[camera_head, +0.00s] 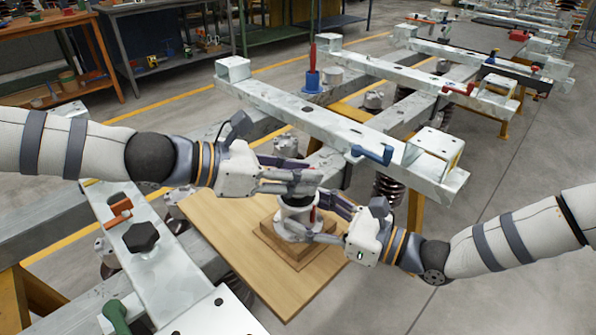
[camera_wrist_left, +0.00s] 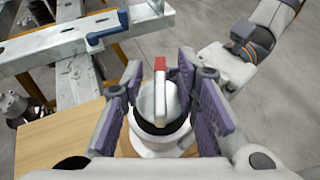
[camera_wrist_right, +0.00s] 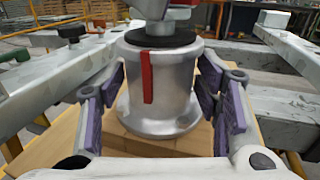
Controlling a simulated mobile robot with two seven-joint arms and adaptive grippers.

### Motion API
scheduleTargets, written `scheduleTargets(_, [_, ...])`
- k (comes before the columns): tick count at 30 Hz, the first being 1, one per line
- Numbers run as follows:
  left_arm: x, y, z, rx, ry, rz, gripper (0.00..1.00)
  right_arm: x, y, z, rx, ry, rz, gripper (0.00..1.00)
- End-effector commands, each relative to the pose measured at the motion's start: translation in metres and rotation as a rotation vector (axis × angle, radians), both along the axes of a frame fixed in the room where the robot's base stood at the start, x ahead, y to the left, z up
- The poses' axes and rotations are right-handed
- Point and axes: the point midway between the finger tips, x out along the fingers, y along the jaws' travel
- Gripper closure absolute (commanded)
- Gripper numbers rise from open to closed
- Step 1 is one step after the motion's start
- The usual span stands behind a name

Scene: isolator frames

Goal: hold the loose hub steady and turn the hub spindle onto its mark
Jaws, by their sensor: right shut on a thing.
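The loose hub (camera_head: 295,217) is a pale metal cylinder with a flange, upright on a wooden block. A red stripe (camera_wrist_right: 147,77) runs down its side, facing the right wrist camera. My right gripper (camera_head: 325,220) is shut on the hub, a finger on each side. The hub spindle (camera_wrist_left: 161,100) rises from a dark ring on top; its raised bar has a red end, pointing away from the left wrist camera. My left gripper (camera_head: 305,182) is open above the hub, its fingers either side of the spindle with gaps showing. In the head view its fingers hide most of the spindle.
The block stands on a wooden board (camera_head: 235,235). A long metal beam (camera_head: 300,115) with a blue-handled clamp (camera_head: 371,154) lies behind. Another beam (camera_head: 165,275) with a black knob (camera_head: 141,237) is at the left. Grey floor is free at the right.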

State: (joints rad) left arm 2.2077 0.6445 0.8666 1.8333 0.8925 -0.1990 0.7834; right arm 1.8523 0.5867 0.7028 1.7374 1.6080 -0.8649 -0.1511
Motion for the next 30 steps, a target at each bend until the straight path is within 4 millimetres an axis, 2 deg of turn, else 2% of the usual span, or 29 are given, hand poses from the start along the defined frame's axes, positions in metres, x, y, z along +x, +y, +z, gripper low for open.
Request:
scheduleTargets(5, [0.0001, 0.0001, 0.0003, 0.0, 0.0, 0.0, 0.72, 0.0, 0.0001, 0.0003, 0.001, 0.0, 0.0, 1.0])
scheduleTargets(6, [0.0, 0.0002, 0.0002, 0.0, 0.0, 0.0, 0.81, 0.0, 0.0001, 0.0003, 0.001, 0.0, 0.0, 1.0])
scheduleTargets(9, [0.0, 0.0003, 0.0002, 0.0, 0.0, 0.0, 1.0, 0.0, 0.0001, 0.0004, 0.001, 0.0, 0.0, 1.0])
scheduleTargets(20, [0.0005, -0.0006, 0.0001, -0.001, -0.002, -0.019, 1.0, 0.0, 0.0001, 0.0004, 0.001, 0.0, 0.0, 1.0])
scheduleTargets(30, [0.0014, -0.001, 0.0003, 0.0, -0.006, -0.144, 1.0, -0.0004, 0.0008, 0.0006, 0.0, -0.001, 0.002, 1.0])
